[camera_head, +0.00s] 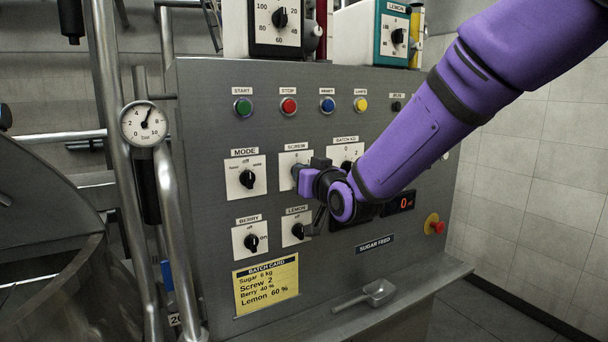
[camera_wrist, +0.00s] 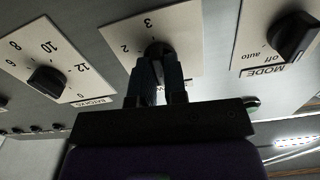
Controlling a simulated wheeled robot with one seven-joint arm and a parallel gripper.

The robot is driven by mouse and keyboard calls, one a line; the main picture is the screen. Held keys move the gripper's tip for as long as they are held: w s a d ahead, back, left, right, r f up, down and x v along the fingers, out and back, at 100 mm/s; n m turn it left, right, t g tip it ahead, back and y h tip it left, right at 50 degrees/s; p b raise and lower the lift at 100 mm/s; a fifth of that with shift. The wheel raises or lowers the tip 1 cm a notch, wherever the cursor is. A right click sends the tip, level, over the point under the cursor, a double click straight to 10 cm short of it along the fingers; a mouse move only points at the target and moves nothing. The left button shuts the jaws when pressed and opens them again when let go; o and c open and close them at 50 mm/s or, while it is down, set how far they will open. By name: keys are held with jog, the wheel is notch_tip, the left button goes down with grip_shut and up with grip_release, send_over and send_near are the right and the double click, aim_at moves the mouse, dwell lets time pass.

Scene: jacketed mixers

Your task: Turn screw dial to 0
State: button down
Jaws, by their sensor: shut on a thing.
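The screw dial's white plate (camera_head: 290,159) is on the grey control panel, under the SCREW label, right of the mode dial. My gripper (camera_head: 298,173) is at this dial and covers most of it in the head view. In the wrist view, my gripper's two dark fingers (camera_wrist: 158,78) are shut on the dial's black knob (camera_wrist: 158,48). The numbers 3 and 2 show on the screw plate (camera_wrist: 180,20). The fingers hide the rest of the scale, and I cannot tell where the knob points.
The mode dial (camera_head: 246,178) is to the left, the batch kg dial (camera_head: 346,160) to the right, and the lemon dial (camera_head: 297,230) just below. A red stop knob (camera_head: 437,227) sticks out at lower right. A scoop (camera_head: 378,292) lies on the ledge. The batch card (camera_head: 266,284) reads "Screw 2".

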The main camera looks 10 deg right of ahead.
jog(key=shift+f+n, duration=0.15)
jog(key=shift+n, duration=0.55)
jog(key=c, duration=1.2)
grip_release()
jog(key=shift+o, duration=0.2)
jog(key=v, duration=1.1)
jog(key=s+d+m+g+h, duration=0.3)
jog(key=s+d+g+h, duration=0.2)
jog(key=s+d, duration=0.55)
jog(key=s+d+m+g+h, duration=0.1)
jog(key=s+d+g, duration=0.2)
jog(key=s, duration=0.4)
jog(key=s+d+f+g+h, duration=0.1)
jog(key=s+d+g, duration=0.2)
jog(key=s+d, duration=0.2)
jog(key=s, duration=0.2)
jog(key=shift+s+m, duration=0.35)
jog(key=shift+m, duration=0.05)
